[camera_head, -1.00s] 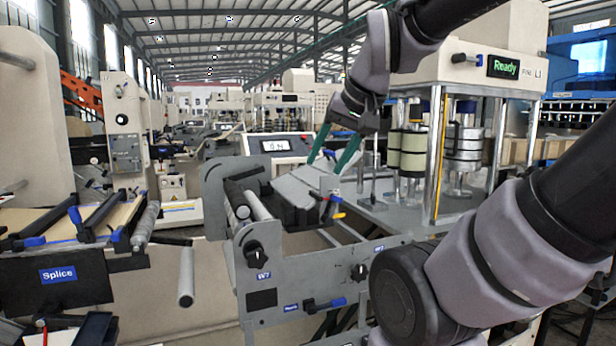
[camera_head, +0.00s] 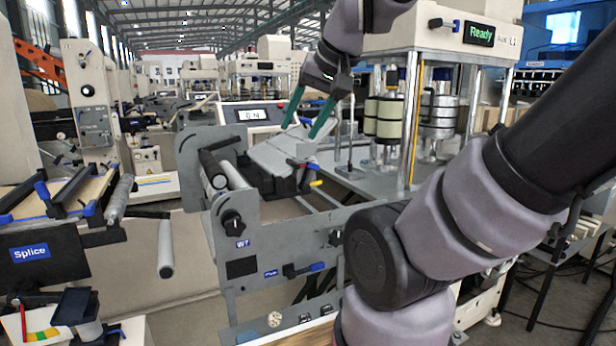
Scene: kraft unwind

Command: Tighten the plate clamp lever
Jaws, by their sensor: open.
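My gripper (camera_head: 302,130) has two green fingers spread apart with nothing between them. It points down over the right upper part of a tilted grey plate (camera_head: 275,152) on the grey W7 machine. Whether the fingers touch the plate cannot be told. Another blue-handled lever (camera_head: 314,267) sits low on the machine's front panel. No readable label shows which is the plate clamp lever.
The press with the "Ready" display (camera_head: 479,34) and its posts stands close right of my gripper. A small display console (camera_head: 252,114) is behind the plate. The Splice bench (camera_head: 60,250) is at left. My own arm covers the right foreground.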

